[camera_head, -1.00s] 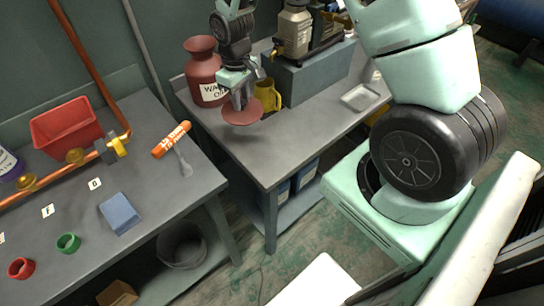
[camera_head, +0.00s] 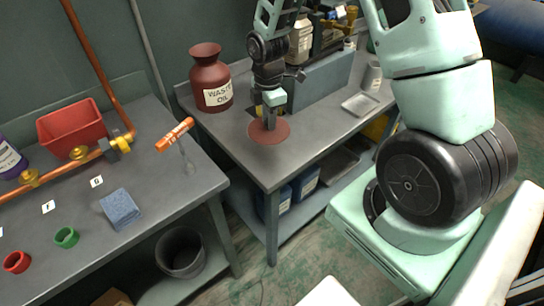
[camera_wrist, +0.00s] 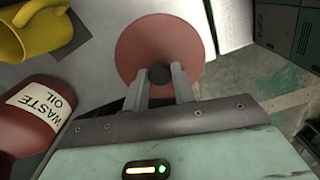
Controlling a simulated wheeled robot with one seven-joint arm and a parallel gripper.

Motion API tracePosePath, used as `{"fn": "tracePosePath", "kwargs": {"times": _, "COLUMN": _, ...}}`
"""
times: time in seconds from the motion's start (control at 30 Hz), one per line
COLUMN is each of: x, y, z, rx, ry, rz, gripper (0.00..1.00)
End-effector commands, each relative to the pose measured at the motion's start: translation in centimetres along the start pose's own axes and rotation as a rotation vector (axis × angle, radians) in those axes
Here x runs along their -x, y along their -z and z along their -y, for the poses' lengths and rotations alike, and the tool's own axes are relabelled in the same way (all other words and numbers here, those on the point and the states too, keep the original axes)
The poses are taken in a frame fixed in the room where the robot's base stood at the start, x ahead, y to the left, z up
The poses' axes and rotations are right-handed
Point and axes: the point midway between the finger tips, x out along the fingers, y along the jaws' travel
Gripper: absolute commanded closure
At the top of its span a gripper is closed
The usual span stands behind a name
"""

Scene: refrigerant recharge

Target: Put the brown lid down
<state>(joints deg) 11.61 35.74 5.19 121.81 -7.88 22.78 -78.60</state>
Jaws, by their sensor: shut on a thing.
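The brown lid (camera_head: 279,134) is a flat reddish-brown disc with a dark knob, seen at the front part of the right-hand bench (camera_head: 318,138). My gripper (camera_head: 269,126) points down over it and is shut on its knob. In the wrist view the lid (camera_wrist: 140,40) lies just past my fingertips (camera_wrist: 158,80), with the dark knob between them. The lid looks level and at or very near the bench top; I cannot tell whether it touches.
The waste oil jar (camera_head: 210,75) stands open behind and left of the lid. A yellow mug (camera_wrist: 38,28) is near it. A blue-grey block (camera_head: 325,80) and a metal tray (camera_head: 360,104) are to the right. The bench front is clear.

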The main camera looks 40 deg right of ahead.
Motion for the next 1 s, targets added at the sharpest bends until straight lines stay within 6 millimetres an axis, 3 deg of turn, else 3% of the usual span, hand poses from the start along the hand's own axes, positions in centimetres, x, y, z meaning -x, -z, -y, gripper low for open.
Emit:
{"fn": "tracePosePath", "kwargs": {"times": 0.27, "x": -0.2, "y": -0.9, "z": 0.1, "rx": 0.219, "ry": 0.000, "rz": 0.000, "gripper": 0.97}}
{"fn": "tracePosePath", "kwargs": {"times": 0.53, "x": -4.5, "y": -0.9, "z": 0.2, "rx": 0.238, "ry": 0.005, "rz": 0.000, "gripper": 0.97}}
{"fn": "tracePosePath", "kwargs": {"times": 1.0, "x": -9.6, "y": -0.9, "z": 0.1, "rx": 0.236, "ry": 0.002, "rz": 0.001, "gripper": 0.97}}
